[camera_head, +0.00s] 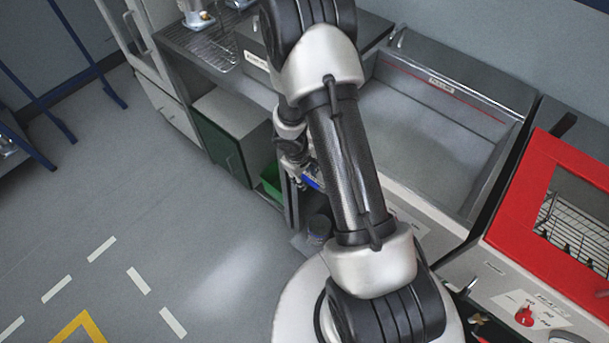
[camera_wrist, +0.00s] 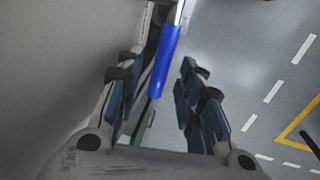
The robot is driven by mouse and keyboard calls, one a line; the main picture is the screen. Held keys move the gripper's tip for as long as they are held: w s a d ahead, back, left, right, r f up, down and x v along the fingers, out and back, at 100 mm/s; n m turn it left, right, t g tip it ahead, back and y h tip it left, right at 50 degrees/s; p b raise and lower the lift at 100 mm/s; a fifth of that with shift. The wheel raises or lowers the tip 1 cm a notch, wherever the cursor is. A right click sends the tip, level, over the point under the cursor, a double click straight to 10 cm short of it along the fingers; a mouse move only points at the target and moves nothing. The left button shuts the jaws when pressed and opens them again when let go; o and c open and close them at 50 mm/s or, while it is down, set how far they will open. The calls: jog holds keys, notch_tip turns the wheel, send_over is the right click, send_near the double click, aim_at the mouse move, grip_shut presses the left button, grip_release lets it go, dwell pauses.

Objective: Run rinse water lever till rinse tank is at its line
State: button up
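The rinse water lever has a blue handle (camera_wrist: 163,62) on a pale metal rod. In the wrist view it lies between the fingers of my gripper (camera_wrist: 158,92), which stand apart, with gaps beside the handle. In the head view a small blue piece (camera_head: 312,182) shows by my gripper, mostly hidden behind my arm. The rinse tank (camera_head: 478,208) is the wide grey basin right of my arm. A thin red line (camera_head: 440,89) runs along its far inner wall. The inside looks evenly grey below that line; I cannot clearly make out a water surface. My arm covers its left side.
A red-framed unit (camera_head: 521,177) with a wire basket and a red knob (camera_head: 525,315) stands right of the tank. A dark green cabinet (camera_head: 221,150) and a green bin (camera_head: 272,181) are left of my gripper. The floor (camera_head: 130,200) at left is clear.

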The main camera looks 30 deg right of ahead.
jog(key=shift+c, duration=0.6)
grip_shut()
